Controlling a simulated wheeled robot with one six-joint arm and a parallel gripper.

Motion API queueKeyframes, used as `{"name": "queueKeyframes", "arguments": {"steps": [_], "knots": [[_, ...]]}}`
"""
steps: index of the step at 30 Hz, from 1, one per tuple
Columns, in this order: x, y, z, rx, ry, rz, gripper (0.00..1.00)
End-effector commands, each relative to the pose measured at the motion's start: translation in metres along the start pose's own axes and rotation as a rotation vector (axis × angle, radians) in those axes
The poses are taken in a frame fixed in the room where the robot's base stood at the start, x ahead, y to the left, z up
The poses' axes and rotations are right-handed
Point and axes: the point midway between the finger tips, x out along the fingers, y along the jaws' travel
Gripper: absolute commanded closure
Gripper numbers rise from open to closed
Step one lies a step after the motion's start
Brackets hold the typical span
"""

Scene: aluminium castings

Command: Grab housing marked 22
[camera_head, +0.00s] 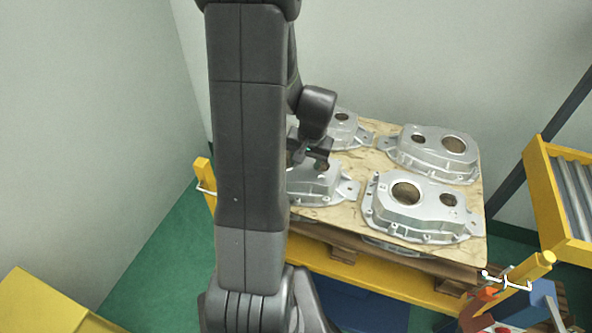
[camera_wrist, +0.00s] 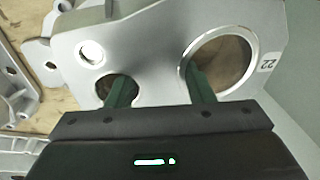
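The housing marked 22 (camera_wrist: 145,50) fills much of the wrist view. It is a silver casting with a large round bore and a smaller one, and a white label (camera_wrist: 267,63) reads 22 upside down at its right edge. My gripper (camera_wrist: 161,80) is open, with one green finger over the small bore and the other over the large bore. The metal between the bores lies between the fingers. I cannot tell whether the fingertips are inside the bores. In the head view my gripper (camera_head: 309,157) is over the left castings, partly hidden by my arm. No label is readable there.
Several similar castings lie on a board-topped pallet (camera_head: 354,222), including one at back right (camera_head: 432,150) and one at front right (camera_head: 425,205). A yellow roller conveyor (camera_head: 549,200) stands at right. Walls close off the back and left.

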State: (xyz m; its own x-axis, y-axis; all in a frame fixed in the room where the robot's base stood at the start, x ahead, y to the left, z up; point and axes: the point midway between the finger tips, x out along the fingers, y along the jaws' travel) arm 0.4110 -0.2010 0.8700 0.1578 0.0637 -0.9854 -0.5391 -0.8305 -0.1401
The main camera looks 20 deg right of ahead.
Motion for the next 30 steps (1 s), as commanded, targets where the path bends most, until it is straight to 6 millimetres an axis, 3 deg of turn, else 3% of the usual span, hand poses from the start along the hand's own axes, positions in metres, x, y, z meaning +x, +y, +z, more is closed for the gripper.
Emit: {"name": "queueKeyframes", "arguments": {"steps": [1, 6, 20, 26, 30], "knots": [[0.0, 0.0, 0.0, 0.0, 0.0, 0.0, 0.71], [0.0, 0.0, 0.0, -0.001, 0.0, 0.0, 1.0], [-0.007, -0.001, -0.003, -0.001, 0.006, -0.001, 1.0], [-0.033, -0.005, -0.005, -0.003, 0.01, -0.001, 1.0], [-0.062, -0.009, -0.008, -0.002, 0.011, -0.002, 1.0]]}}
